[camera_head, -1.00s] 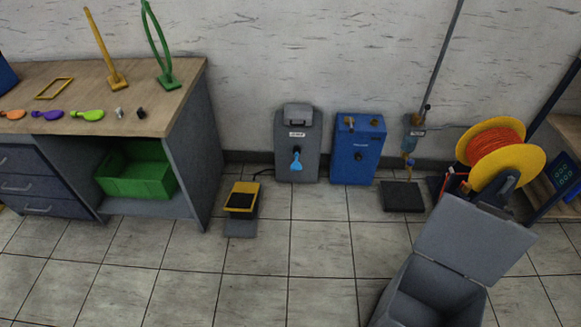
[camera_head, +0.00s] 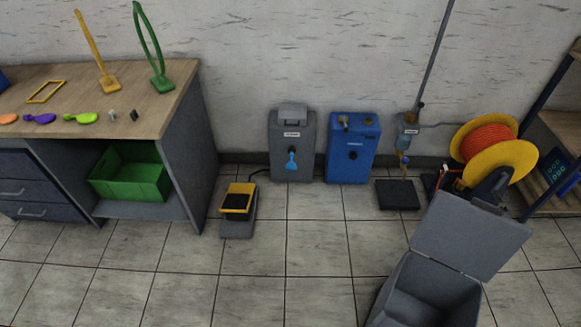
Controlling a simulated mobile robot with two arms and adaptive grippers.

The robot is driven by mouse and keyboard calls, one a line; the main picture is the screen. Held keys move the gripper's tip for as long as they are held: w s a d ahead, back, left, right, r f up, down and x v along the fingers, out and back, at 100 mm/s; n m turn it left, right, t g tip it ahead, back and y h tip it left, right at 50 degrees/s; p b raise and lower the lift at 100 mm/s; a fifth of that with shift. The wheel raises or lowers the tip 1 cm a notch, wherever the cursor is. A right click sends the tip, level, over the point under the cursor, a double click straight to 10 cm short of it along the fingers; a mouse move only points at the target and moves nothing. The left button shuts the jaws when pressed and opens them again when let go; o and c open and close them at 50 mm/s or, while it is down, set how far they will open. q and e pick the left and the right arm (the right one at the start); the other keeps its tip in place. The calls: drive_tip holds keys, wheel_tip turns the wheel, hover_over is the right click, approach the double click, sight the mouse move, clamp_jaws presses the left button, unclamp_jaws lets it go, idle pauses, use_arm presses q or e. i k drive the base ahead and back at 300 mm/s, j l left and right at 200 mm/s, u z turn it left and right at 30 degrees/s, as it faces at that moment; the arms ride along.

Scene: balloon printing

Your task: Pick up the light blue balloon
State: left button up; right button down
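A small light blue balloon (camera_head: 291,160) hangs on the front of a grey box-shaped machine (camera_head: 291,134) by the wall. It is flat and narrow at the top and wider below. Neither of my grippers shows in the head view.
A workbench (camera_head: 150,100) on the left bears orange, purple and green balloons (camera_head: 80,118). A green crate (camera_head: 130,180) sits under it. A yellow pedal (camera_head: 238,203), a blue machine (camera_head: 351,150), a yellow reel (camera_head: 490,150) and an open grey bin (camera_head: 430,290) stand on the floor. The middle floor is clear.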

sight(290, 166)
drive_tip(key=i+u, duration=0.1)
drive_tip(key=i, duration=0.45)
drive_tip(key=i+l+u, duration=0.1)
drive_tip(key=i, duration=0.5)
drive_tip(key=i+l+u, duration=0.15)
drive_tip(key=i, duration=0.4)
